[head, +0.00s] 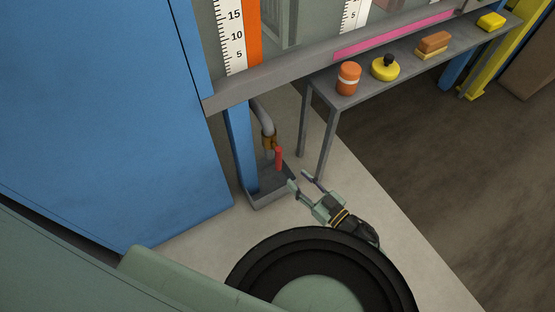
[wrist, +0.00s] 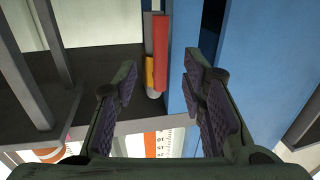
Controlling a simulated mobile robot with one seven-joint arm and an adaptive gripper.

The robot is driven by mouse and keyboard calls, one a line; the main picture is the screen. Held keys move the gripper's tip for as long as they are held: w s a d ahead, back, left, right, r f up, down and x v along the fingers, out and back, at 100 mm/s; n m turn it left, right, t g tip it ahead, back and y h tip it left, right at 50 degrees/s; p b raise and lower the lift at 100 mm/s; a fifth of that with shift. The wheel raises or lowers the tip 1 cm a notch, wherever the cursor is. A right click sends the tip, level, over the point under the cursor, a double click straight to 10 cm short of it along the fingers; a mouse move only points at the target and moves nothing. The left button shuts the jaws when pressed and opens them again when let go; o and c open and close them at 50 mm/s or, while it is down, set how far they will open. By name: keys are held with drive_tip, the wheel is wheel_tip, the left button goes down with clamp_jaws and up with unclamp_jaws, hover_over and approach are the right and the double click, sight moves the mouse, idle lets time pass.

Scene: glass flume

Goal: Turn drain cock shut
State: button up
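The drain cock has a brass body (head: 268,142) on a grey pipe (head: 262,114) that comes down from the flume. Its red lever (head: 279,158) points down, about in line with the pipe. The wrist view shows the red lever (wrist: 160,52) and the brass body (wrist: 149,72) near the top, between the fingers in the picture but beyond them. My gripper (head: 300,180) is open and empty, to the right of the lever and apart from it. Its two spread fingers also show in the wrist view (wrist: 160,75).
A grey tray (head: 262,201) sits on the floor under the cock. A blue post (head: 240,150) stands close to its left. A grey bench (head: 375,88) with several small items is to the right, its legs near my gripper. A big blue panel (head: 95,110) fills the left.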

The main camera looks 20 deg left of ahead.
sight(278, 162)
drive_tip(key=x, duration=1)
drive_tip(key=shift+c, duration=0.4)
clamp_jaws()
drive_tip(key=shift+s, duration=0.1)
